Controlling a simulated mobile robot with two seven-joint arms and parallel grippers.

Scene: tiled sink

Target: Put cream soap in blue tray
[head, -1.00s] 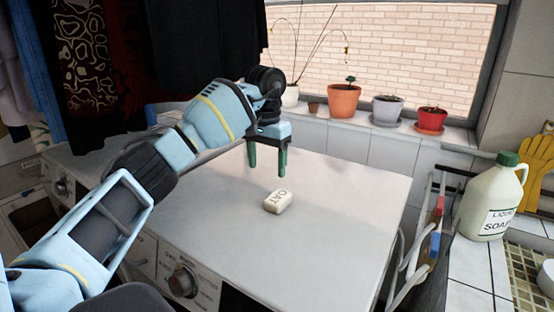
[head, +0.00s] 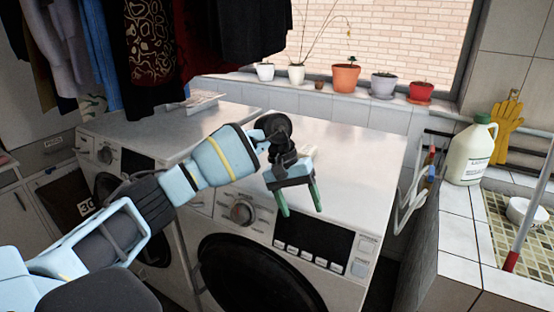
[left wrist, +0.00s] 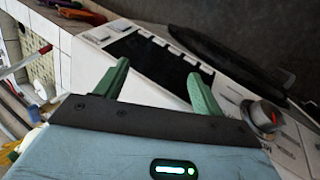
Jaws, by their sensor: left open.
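My left gripper (head: 301,208) is open and empty, its two green fingers pointing down in front of the washing machine's control panel. In the left wrist view its fingers (left wrist: 160,72) stand apart, with only the panel, the display and a knob beyond them. My right gripper is not in view.
A second machine (head: 125,140) stands to the left, with a pale flat object (head: 192,104) on top. Potted plants line the sill, with a red pot (head: 420,92) at the right. A soap jug (head: 468,155) stands on the tiled counter (head: 455,235). A rack (head: 408,200) hangs between.

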